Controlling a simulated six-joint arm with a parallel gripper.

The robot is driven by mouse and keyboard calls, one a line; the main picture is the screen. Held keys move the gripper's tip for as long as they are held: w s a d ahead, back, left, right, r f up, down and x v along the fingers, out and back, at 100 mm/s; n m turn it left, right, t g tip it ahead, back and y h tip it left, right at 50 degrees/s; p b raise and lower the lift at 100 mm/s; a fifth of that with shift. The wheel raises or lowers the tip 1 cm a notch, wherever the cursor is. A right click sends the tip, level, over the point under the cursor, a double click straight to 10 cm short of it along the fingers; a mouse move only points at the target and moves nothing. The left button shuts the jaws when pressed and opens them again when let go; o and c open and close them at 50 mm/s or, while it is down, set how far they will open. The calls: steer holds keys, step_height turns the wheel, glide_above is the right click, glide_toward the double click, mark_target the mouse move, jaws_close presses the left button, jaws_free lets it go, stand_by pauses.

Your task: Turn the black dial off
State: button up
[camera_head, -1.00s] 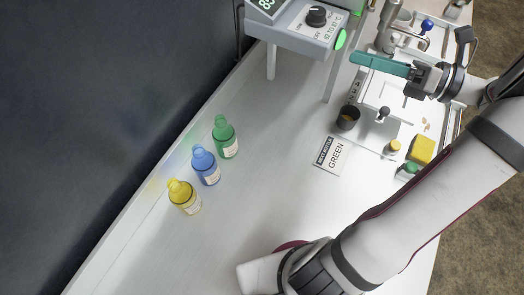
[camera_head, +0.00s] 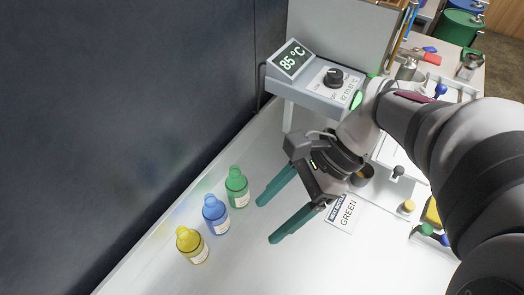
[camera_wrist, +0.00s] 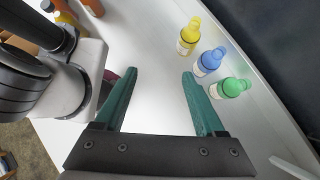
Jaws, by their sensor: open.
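The black dial (camera_head: 334,77) sits on the sloping face of a grey control box (camera_head: 310,92) at the top middle of the head view. In the wrist view my gripper (camera_wrist: 160,80) is open over bare counter. The dial is not in the wrist view.
Green (camera_head: 237,187), blue (camera_head: 215,214) and yellow (camera_head: 191,244) bottles stand in a row left of my gripper. The box's display (camera_head: 292,60) reads 85 °C. The dark wall borders the counter's left.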

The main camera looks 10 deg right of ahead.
steer(key=s+n, duration=0.1)
steer(key=s+f+n+h, duration=0.1)
steer(key=shift+s+a+n+h, duration=0.1)
steer(key=shift+a+n+h, duration=0.2)
steer(key=shift+a+n, duration=0.1)
steer(key=n+t+h, duration=0.5)
steer(key=n+h, duration=0.3)
steer(key=n, duration=0.2)
glide_toward(336, 73)
steer(key=shift+t, duration=0.3)
steer(key=x, duration=0.8)
steer(key=shift+s+f, duration=0.2)
steer(key=shift+s, duration=0.05)
jaws_close()
